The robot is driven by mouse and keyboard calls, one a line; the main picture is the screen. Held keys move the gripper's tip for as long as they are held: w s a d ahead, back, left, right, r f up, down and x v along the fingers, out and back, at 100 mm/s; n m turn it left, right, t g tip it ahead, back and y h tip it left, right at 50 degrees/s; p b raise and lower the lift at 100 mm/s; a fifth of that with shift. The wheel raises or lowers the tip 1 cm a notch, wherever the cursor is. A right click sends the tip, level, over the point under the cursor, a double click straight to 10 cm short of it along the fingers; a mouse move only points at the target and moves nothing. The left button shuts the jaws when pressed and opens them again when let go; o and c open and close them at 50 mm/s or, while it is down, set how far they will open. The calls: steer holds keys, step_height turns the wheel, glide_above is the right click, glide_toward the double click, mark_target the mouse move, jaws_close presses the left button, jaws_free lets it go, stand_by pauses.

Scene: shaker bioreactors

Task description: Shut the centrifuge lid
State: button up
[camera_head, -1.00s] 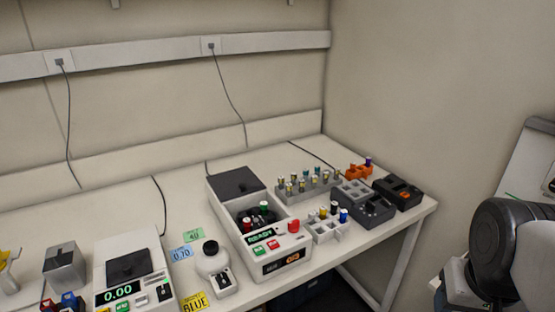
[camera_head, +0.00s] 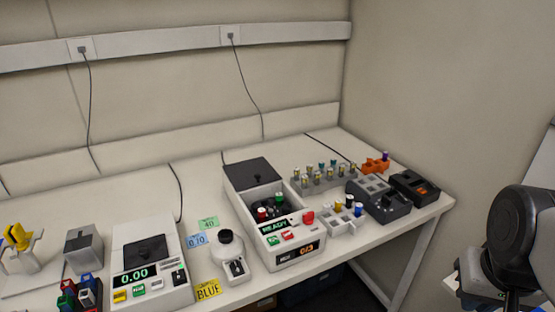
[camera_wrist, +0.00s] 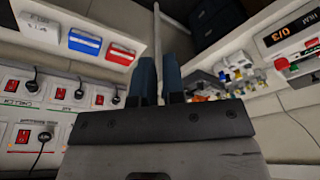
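The centrifuge (camera_head: 300,237) is a white box on the bench in the head view, with a READY display, buttons and a second display on its front. Its dark lid (camera_head: 253,172) stands open at the back, tilted up. The rotor well (camera_head: 268,208) is uncovered and shows tubes with red and green caps. In the wrist view, part of a white device with a 0/3 display (camera_wrist: 284,37), apparently the centrifuge, is at the upper right. My gripper (camera_wrist: 159,62) shows two dark blue fingers with a narrow gap and nothing held. It is away from the lid.
A tube rack (camera_head: 325,180), a white rack (camera_head: 343,222) and dark blocks (camera_head: 378,203) stand right of the centrifuge. A vortex-like device (camera_head: 228,248) and a balance (camera_head: 150,265) stand left. Wall cables hang behind. The wrist view shows red-switch panels (camera_wrist: 62,92) at left.

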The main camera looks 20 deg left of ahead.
steer(key=w+a+r, duration=0.2)
steer(key=w, duration=0.3)
steer(key=w+a+r+n+g, duration=0.1)
steer(key=w+a+r, duration=0.1)
steer(key=w, duration=0.3)
steer(key=w+a+r+n, duration=0.1)
steer(key=w+a+r, duration=0.2)
steer(key=w, duration=0.2)
steer(key=shift+a+r+g, duration=0.1)
steer(key=shift+a+g, duration=0.15)
steer(key=shift+g, duration=0.05)
jaws_close()
steer(key=w+a+r+n+g, duration=0.2)
steer(key=w+a+r, duration=0.1)
steer(key=w+a, duration=1.15)
steer(key=w+a+f+n, duration=0.1)
steer(key=w+a+f, duration=0.2)
steer(key=a, duration=0.8)
steer(key=w+a+f+n+g+h, duration=0.1)
steer(key=w+a+f, duration=0.2)
steer(key=w+a, duration=0.4)
steer(key=w+a+f+n+h, duration=0.1)
steer(key=w+a+f, duration=0.2)
steer(key=a, duration=1.3)
steer(key=shift+w+a+f+g, duration=0.25)
steer(key=shift+w+f+g, duration=0.15)
steer(key=shift+w, duration=0.55)
